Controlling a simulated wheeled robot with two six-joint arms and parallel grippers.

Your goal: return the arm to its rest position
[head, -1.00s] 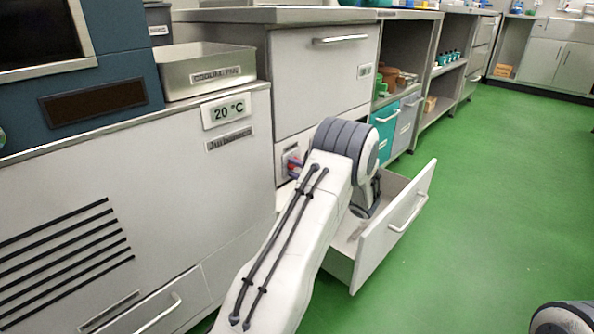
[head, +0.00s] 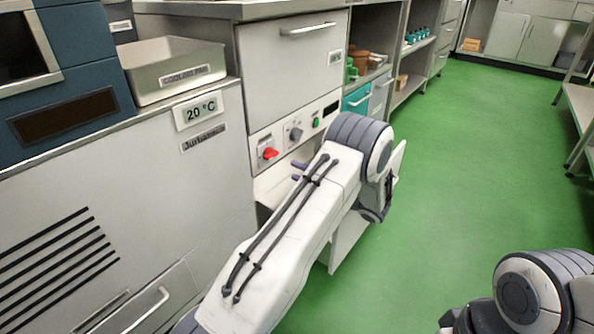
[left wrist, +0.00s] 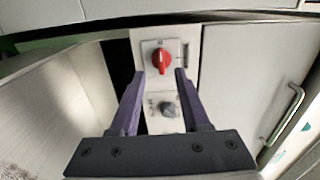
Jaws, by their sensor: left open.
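My left arm comes in from the bottom of the head view and bends at a grey-banded joint in front of the cabinet. My left gripper (left wrist: 160,76) shows in the left wrist view as two purple fingers, apart and empty. In the head view a little of the purple fingers (head: 299,171) shows behind the arm, below the control panel (head: 294,131). A red knob (left wrist: 161,61) and a grey knob (left wrist: 168,109) show ahead between the fingers; contact with them is not visible. My right arm shows at lower right in the head view; its gripper is out of frame.
An open drawer (head: 347,244) sticks out beneath and behind my left arm, its inside mostly hidden. A cooling pan (head: 178,84) stands on the left cabinet (head: 120,190). Shelves run along the back. The green floor (head: 470,170) to the right is clear.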

